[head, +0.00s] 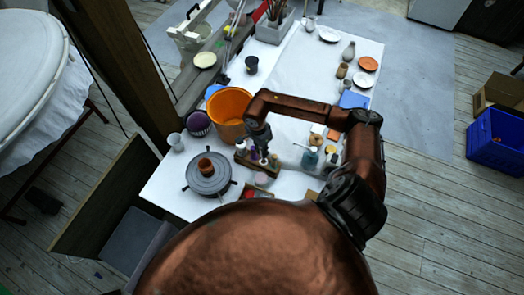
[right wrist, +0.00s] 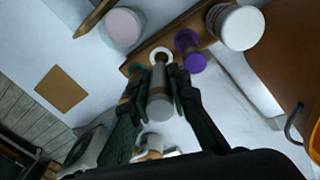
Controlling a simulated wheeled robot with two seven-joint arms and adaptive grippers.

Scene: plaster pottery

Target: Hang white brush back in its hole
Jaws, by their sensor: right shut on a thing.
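My right gripper (head: 260,143) points down over the wooden brush holder (head: 264,171) near the front of the white table. In the right wrist view, the right gripper (right wrist: 160,74) is shut on a pale grey-white brush (right wrist: 160,106), with one finger on each side of it. The far end of the brush meets a white ring by the edge of the wooden holder (right wrist: 206,40). I cannot tell whether the brush sits in a hole. A purple brush (right wrist: 190,48) is at the holder beside it. My left gripper is not in view.
A white jar (right wrist: 238,25) and a pink-lidded jar (right wrist: 122,28) stand close to the holder. An orange bucket (head: 229,108) and a grey turntable (head: 208,182) are left of the gripper. A teal bottle (head: 310,158) is to the right. The table's middle back is fairly clear.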

